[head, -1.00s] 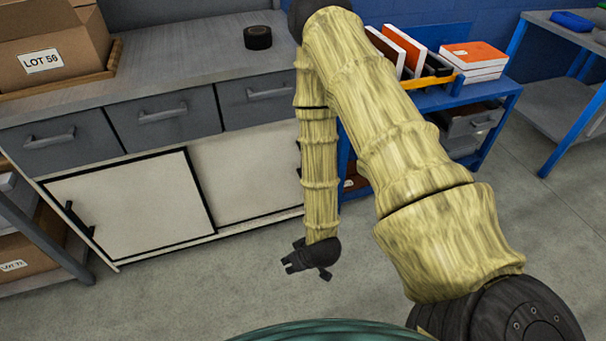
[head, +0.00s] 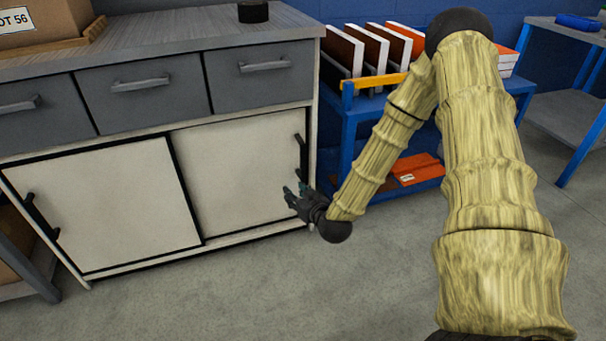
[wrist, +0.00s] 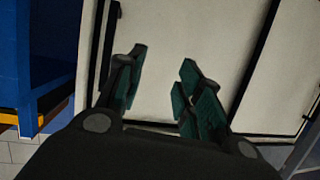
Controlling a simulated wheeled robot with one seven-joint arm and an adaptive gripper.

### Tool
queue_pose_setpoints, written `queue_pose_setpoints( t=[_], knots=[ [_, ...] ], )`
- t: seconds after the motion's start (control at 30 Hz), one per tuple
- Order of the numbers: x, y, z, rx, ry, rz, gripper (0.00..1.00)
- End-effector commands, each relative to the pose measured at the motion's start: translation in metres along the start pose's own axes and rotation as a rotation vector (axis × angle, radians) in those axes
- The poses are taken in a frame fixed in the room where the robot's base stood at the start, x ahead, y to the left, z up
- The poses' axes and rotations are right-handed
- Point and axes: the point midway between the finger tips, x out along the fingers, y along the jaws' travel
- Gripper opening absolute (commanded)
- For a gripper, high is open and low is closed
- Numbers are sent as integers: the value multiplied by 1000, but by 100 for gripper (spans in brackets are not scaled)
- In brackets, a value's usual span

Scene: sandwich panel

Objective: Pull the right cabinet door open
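The right cabinet door (head: 232,172) is a flat white panel in a dark frame, and it looks shut. Its dark upright bar handle (head: 302,157) is near its right edge. My gripper (head: 297,194) is just below the handle, in front of the door's lower right part. In the wrist view my gripper (wrist: 160,78) is open, with two teal-padded fingers apart and nothing between them but the white door (wrist: 200,35). A dark bar, seemingly the handle (wrist: 109,42), shows beside the left finger, outside the gap. I cannot tell whether they touch.
The left cabinet door (head: 110,205) has its own dark handle (head: 40,215). Grey drawers (head: 145,92) run above the doors. A blue cart (head: 349,125) with books stands close to the cabinet's right side, near my forearm. The floor in front (head: 220,295) is clear.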

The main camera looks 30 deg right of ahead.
Motion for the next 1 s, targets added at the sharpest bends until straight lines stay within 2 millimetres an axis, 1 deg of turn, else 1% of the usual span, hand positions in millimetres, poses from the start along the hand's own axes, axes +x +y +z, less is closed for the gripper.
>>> queue_pose_setpoints(
  t=[0.03, 0.13, 0.3, 0.4, 0.53, 0.67, 0.77, 1.0],
  knots=[
    [10, 11, 8, 2, 40, 18, 36],
    [20, 30, 2, 0, 118, 49, 36],
    [31, 59, -7, -6, 225, 99, 36],
    [34, 72, -11, -8, 268, 122, 36],
    [35, 80, -16, -12, 300, 138, 36],
    [39, 83, -18, -13, 310, 143, 36],
    [47, 84, -20, -13, 310, 144, 36],
    [83, 89, -30, -13, 311, 143, 36]
  ],
)
